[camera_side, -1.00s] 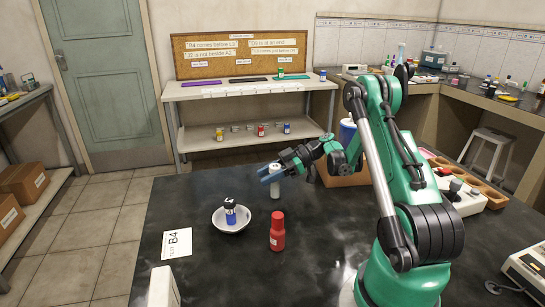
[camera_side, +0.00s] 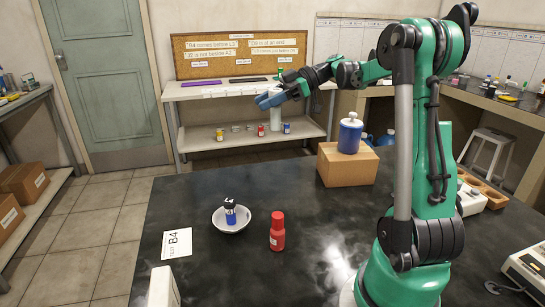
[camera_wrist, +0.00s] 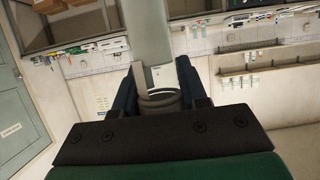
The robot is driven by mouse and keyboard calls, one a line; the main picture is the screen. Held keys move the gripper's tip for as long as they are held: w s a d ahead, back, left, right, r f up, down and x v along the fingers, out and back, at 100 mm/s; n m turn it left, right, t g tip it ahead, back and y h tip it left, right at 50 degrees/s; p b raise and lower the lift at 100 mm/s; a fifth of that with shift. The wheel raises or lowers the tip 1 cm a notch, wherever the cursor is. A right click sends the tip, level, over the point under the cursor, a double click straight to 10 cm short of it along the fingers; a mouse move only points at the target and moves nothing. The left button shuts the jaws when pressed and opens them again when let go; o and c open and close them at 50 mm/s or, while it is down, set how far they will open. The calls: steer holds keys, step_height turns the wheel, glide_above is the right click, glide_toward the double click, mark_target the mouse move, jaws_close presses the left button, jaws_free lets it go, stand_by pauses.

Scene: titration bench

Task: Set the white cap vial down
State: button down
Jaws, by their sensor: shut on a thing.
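The white cap vial (camera_side: 276,118) is pale grey and upright, held by my gripper (camera_side: 268,99) high above the black table. Its top shows between the blue fingers, and its body hangs below them. In the picture it overlaps the back bench; I cannot tell how far apart they are. In the wrist view, my gripper (camera_wrist: 160,92) has its fingers on both sides of the vial (camera_wrist: 160,101).
On the black table (camera_side: 330,240) are a red bottle (camera_side: 277,232), a white dish (camera_side: 231,226) with a blue vial, and a B4 card (camera_side: 177,244). A blue bottle (camera_side: 350,134) stands on a wooden block (camera_side: 346,166). The back bench (camera_side: 200,92) carries coloured strips.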

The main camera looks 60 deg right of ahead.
steer(key=shift+w+r, duration=0.1)
steer(key=shift+r, duration=0.35)
steer(key=w+a, duration=0.4)
steer(key=w, duration=0.4)
steer(key=w+a, duration=0.4)
steer(key=w, duration=0.4)
steer(key=shift+w+a+f, duration=0.1)
steer(key=shift+f, duration=3.1)
steer(key=shift+w+a+f, duration=0.1)
steer(key=shift+w+f, duration=0.05)
steer(key=shift+f, duration=3.05)
steer(key=shift+w+a+f, duration=0.1)
steer(key=shift+f, duration=3.1)
steer(key=shift+c, duration=2.4)
jaws_free()
steer(key=shift+f, duration=0.1)
